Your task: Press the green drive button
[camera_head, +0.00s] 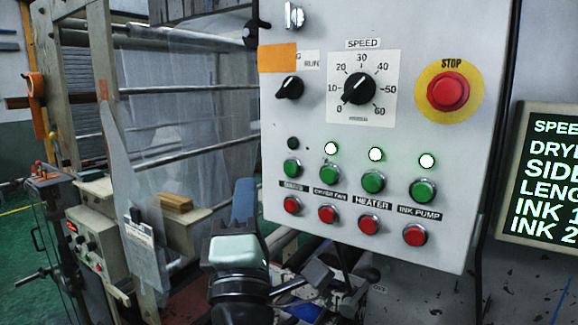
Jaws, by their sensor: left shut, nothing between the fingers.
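The green drive button (292,168) is the leftmost of the row of green buttons on the grey-white control panel (420,140). The label below it is partly unreadable. The small lamp (293,143) above it is dark. My left gripper (244,192) is shut and empty, low and to the left of the button, near the panel's lower left edge. It looks apart from the button; its distance from the panel is hard to judge. My right gripper is not in view.
Other green buttons, with lit lamps, stand to the right, and red buttons (292,205) run below. A red STOP button (448,91) and a speed dial (359,88) sit above. A display (542,175) is at the right; machine rollers and film (190,100) fill the left.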

